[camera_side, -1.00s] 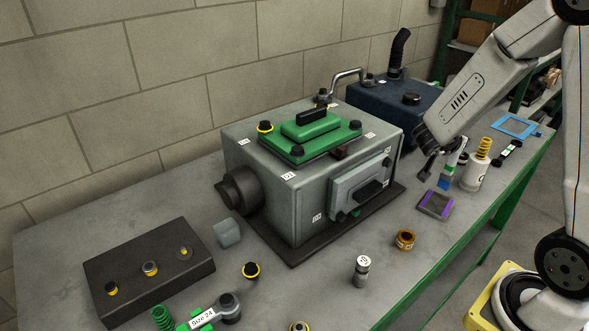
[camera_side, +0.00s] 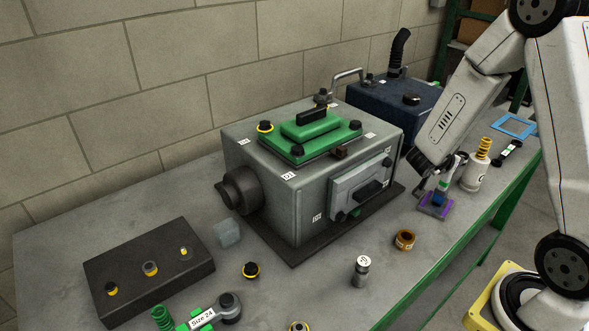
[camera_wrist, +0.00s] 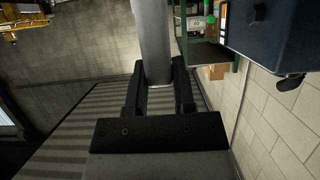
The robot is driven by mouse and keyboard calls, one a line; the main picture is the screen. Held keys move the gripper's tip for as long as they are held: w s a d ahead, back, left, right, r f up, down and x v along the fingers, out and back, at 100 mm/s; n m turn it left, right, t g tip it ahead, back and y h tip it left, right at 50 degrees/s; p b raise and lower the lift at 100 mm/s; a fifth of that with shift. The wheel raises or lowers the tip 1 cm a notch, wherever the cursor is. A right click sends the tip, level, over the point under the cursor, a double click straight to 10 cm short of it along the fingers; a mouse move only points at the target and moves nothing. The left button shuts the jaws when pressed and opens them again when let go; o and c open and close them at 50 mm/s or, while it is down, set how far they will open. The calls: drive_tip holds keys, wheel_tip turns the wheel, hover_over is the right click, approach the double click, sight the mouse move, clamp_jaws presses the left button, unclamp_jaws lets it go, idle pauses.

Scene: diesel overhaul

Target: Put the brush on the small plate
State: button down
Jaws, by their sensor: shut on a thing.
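My gripper (camera_side: 441,174) is shut on the brush (camera_side: 444,183), which has a pale handle, a green band and a blue lower end. The brush hangs roughly upright with its blue end over the small plate (camera_side: 426,208), a dark square with purple edges on the bench. I cannot tell whether the brush touches the plate. In the wrist view, the gripper's black fingers (camera_wrist: 160,92) are on both sides of the grey brush handle (camera_wrist: 152,40). The brush's lower end and the plate cannot be made out there.
A white bottle with a yellow spring-like top (camera_side: 474,172) stands just right of the plate. The grey engine block (camera_side: 270,160) is to the left, and a dark blue box (camera_side: 385,108) is behind. An orange-brown ring (camera_side: 404,240) lies in front. Bare bench lies around the ring.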

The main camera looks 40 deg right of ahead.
drive_tip(key=shift+f, duration=0.2)
drive_tip(key=shift+c, duration=2.2)
unclamp_jaws()
drive_tip(key=shift+r, duration=0.15)
drive_tip(key=shift+a+r, duration=0.1)
drive_tip(key=v, duration=1.1)
drive_tip(key=shift+a, duration=0.4)
